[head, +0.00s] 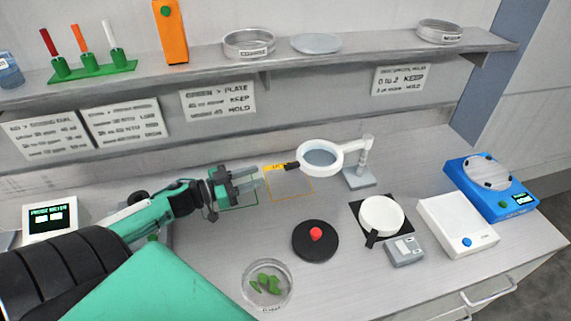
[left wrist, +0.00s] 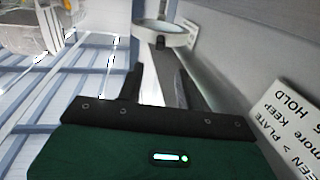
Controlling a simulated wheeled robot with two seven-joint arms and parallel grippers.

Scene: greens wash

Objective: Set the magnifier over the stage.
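The magnifier is a white ring with a clear lens (head: 320,155), held out to the left from a white stand (head: 363,170). A yellow-outlined square (head: 290,186) lies below the handle. No label shows which thing is the stage. My right gripper is out of view.
A glass dish of leaves (head: 267,286), a black disc with a red knob (head: 315,248), a white round dish (head: 381,214) and a small grey device (head: 404,251) stand in front. White (head: 458,225) and blue (head: 490,188) devices stand right. A shelf (head: 290,50) runs above.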

